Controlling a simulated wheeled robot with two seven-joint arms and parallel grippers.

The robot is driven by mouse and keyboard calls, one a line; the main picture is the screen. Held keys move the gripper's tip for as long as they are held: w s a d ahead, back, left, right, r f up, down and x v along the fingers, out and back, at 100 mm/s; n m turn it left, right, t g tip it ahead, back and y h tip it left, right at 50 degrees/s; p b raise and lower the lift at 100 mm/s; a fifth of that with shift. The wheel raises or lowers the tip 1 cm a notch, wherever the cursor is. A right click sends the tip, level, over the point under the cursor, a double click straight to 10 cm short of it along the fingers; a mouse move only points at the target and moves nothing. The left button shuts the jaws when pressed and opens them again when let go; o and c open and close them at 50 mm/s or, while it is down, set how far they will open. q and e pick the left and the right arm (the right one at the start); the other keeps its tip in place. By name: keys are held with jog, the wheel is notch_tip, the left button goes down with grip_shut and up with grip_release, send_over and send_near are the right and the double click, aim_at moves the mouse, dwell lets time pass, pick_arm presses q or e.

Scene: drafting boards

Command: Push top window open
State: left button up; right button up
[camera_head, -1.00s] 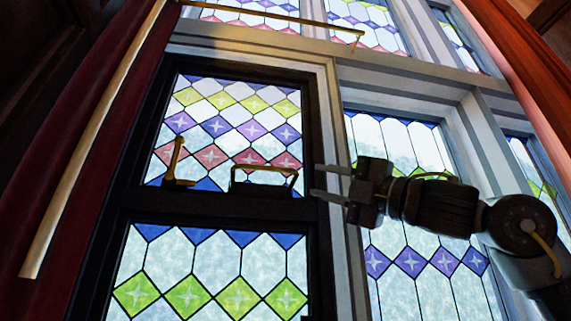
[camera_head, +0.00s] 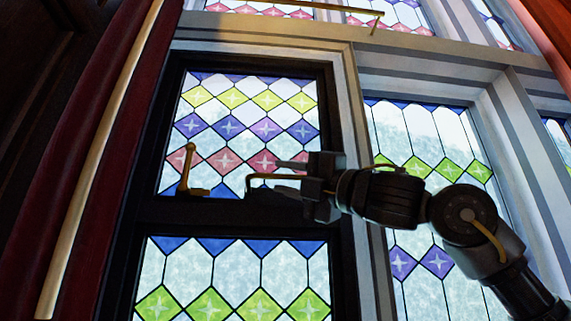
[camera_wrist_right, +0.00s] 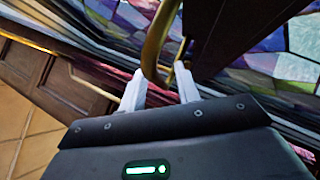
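The top window (camera_head: 250,125) is a dark-framed stained-glass sash in the head view. A brass bar handle (camera_head: 262,177) sits on its bottom rail, and it also shows in the wrist view (camera_wrist_right: 154,48). A brass latch (camera_head: 186,170) stands upright to its left. My right gripper (camera_head: 288,177) comes in from the right at the handle's right end. Its two pale fingers (camera_wrist_right: 160,88) are apart, with part of the brass handle at or just beyond the gap between them. I cannot tell whether they touch it. My left gripper is in neither view.
A lower stained-glass window (camera_head: 235,280) lies below the rail. A fixed pane (camera_head: 425,140) stands to the right behind a grey frame. A red curtain (camera_head: 105,170) and a brass rod (camera_head: 100,165) run down the left side.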

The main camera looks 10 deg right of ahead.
jog(key=shift+w+a+r, duration=0.15)
jog(key=shift+w+a, duration=0.05)
jog(key=shift+a, duration=0.1)
jog(key=shift+s, duration=0.1)
jog(key=shift+c, duration=0.4)
grip_shut()
